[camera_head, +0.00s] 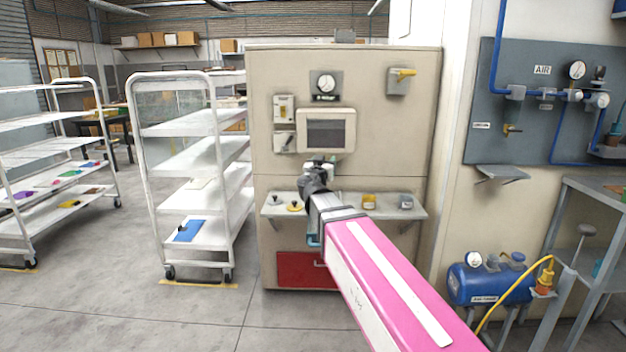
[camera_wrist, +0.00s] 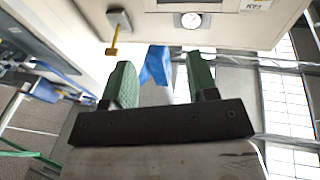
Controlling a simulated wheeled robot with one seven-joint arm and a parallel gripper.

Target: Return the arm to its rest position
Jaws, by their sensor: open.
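My arm (camera_head: 385,270) with its pink and white cover reaches forward from the lower right in the head view. My gripper (camera_head: 318,168) is at its far end, in front of the beige machine cabinet (camera_head: 350,75). In the wrist view my gripper (camera_wrist: 158,68) shows two green fingers standing apart, with nothing held between them. A blue shape (camera_wrist: 156,66) shows behind the gap; I cannot tell what it is. The gripper's dark body hides part of the cabinet front and its shelf.
White rack carts (camera_head: 205,165) stand left. A blue air tank (camera_head: 490,284) and a grey bench (camera_head: 600,185) stand right. The floor (camera_head: 200,310) front left is clear.

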